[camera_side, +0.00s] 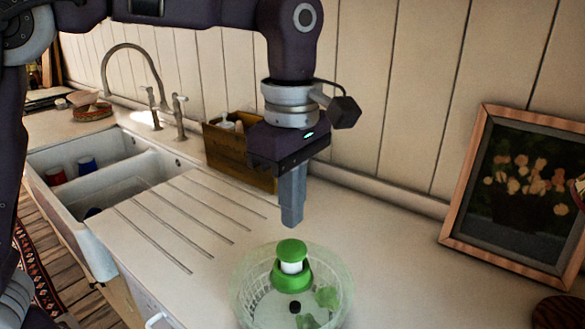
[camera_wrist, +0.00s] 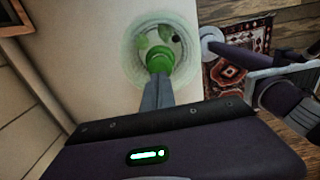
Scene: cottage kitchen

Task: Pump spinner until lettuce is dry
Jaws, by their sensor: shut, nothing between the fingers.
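The salad spinner (camera_side: 338,280) is a clear round bowl on the counter, low in the side view. Its green pump knob (camera_side: 291,249) stands raised on a white stem above a green base. Green lettuce leaves (camera_side: 326,297) show inside, with a small black round part beside them. My gripper (camera_side: 292,224) is shut and empty, pointing down just above the knob with a visible gap. In the wrist view the spinner (camera_wrist: 131,48) lies beyond my shut fingertips (camera_wrist: 158,78), which overlap the green knob (camera_wrist: 160,60) in the picture. Whether they touch cannot be told from that view alone.
A framed flower picture (camera_side: 512,190) leans on the wall at right. A wooden box (camera_side: 236,152) with bottles stands behind my gripper. A double sink (camera_side: 95,170) with cups and a tap (camera_side: 150,85) is at left. Grooved counter (camera_side: 190,220) left of the spinner is clear.

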